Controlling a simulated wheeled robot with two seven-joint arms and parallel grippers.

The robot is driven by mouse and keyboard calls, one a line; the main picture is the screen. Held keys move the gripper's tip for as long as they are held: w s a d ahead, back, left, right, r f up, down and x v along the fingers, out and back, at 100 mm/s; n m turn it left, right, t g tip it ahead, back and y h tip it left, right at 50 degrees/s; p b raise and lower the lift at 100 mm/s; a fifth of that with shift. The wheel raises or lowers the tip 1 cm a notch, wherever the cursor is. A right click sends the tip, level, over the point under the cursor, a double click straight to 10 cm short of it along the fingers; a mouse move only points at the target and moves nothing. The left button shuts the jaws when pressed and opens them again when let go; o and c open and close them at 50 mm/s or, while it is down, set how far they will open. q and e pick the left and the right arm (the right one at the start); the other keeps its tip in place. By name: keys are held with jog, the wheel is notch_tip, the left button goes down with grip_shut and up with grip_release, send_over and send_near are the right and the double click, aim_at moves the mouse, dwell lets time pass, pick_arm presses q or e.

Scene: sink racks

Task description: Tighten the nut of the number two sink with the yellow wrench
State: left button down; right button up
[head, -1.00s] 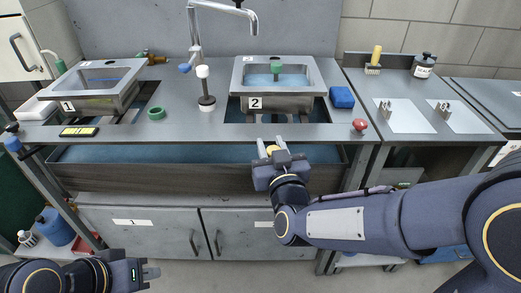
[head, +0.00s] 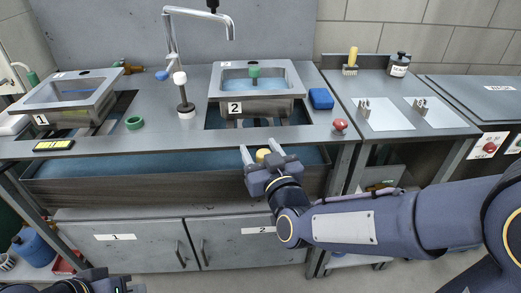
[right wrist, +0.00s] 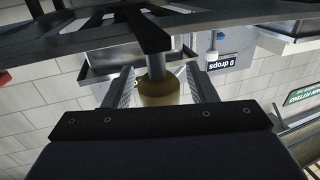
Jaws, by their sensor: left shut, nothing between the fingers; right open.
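The number two sink (head: 216,85) is a grey basin set in the counter, with a "2" label on its front. My right gripper (head: 262,150) is in front of the counter edge below it, open. A yellow cylindrical piece (head: 262,155) shows between its fingers. In the right wrist view, this yellow piece (right wrist: 160,92) sits on a grey pipe, between the open fingers (right wrist: 160,88). I cannot tell whether it is the nut or a wrench part. My left gripper (head: 137,288) is shut and empty at the bottom left, mostly cut off. No yellow wrench is clearly identifiable.
The number one sink (head: 27,98) is at the left. A faucet (head: 172,40) rises behind. A blue sponge (head: 321,98), a red knob (head: 340,125) and a green ring (head: 134,123) are on the counter. A "0 drops" display (right wrist: 222,63) shows in the wrist view.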

jog(key=v, duration=0.7)
jog(key=shift+s+p, duration=0.3)
jog(key=shift+p, duration=0.15)
jog(key=shift+d, duration=0.15)
jog(key=s+d+f+m+g, duration=0.2)
jog(key=s+d+f+g, duration=0.2)
jog(key=s+d+g, duration=0.4)
jog(key=s+d+f+m+g, duration=0.35)
jog(key=s+d, duration=0.25)
jog(key=s, duration=0.4)
notch_tip(320, 180, up, 16)
jog(key=p, duration=1.7)
jog(key=shift+n+h, duration=0.4)
jog(key=shift+n, duration=0.05)
jog(key=shift+w+d, duration=0.1)
